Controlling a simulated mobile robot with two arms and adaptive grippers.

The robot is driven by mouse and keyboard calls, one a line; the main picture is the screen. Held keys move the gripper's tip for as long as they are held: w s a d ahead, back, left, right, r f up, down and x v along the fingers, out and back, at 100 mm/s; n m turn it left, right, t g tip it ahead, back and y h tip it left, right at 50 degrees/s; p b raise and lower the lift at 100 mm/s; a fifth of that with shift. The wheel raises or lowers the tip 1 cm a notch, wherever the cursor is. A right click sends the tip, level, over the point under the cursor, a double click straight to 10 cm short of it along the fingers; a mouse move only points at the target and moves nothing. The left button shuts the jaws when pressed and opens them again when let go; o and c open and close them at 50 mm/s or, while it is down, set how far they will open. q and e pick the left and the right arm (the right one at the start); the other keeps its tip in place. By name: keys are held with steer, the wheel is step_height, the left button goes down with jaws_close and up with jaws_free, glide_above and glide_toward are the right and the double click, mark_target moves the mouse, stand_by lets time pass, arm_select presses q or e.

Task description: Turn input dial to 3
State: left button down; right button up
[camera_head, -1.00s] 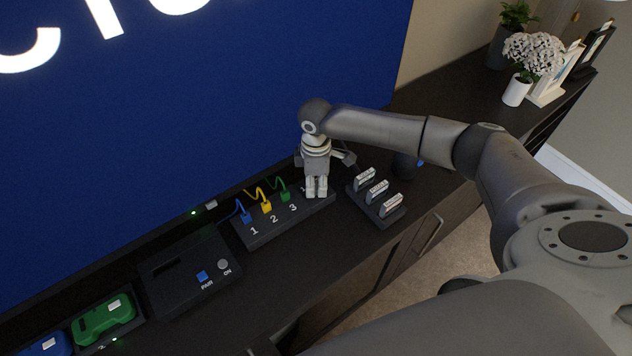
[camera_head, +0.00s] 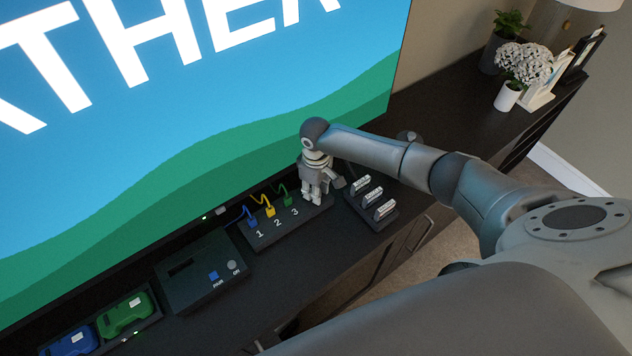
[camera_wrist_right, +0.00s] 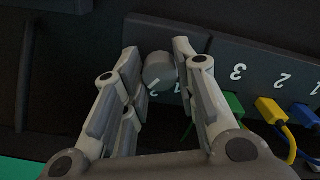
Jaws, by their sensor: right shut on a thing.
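The grey input dial (camera_wrist_right: 158,70) shows in the wrist view on the end of a dark panel (camera_wrist_right: 240,50). A white pointer line is on its face, angled toward the lower left. Small white marks beside it are partly hidden. My right gripper (camera_wrist_right: 157,66) is around the dial, shut on it, one finger on each side. In the head view my right gripper (camera_head: 316,190) points down at the right end of the panel (camera_head: 262,241) and hides the dial. My left gripper is not in view.
Blue (camera_head: 251,221), yellow (camera_head: 269,210) and green (camera_head: 288,200) plugs sit at sockets marked 1, 2 and 3. A cartridge rack (camera_head: 372,205) stands close right of the gripper. A large screen (camera_head: 190,130) rises behind. A console (camera_head: 205,275) stands left.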

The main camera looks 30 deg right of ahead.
steer(key=shift+m+p, duration=0.9)
steer(key=shift+m, duration=0.2)
steer(key=o, duration=0.8)
steer(key=shift+c, duration=0.2)
steer(key=shift+r, duration=0.2)
step_height(320, 180, up, 12)
steer(key=shift+f, duration=0.15)
steer(key=shift+f, duration=0.1)
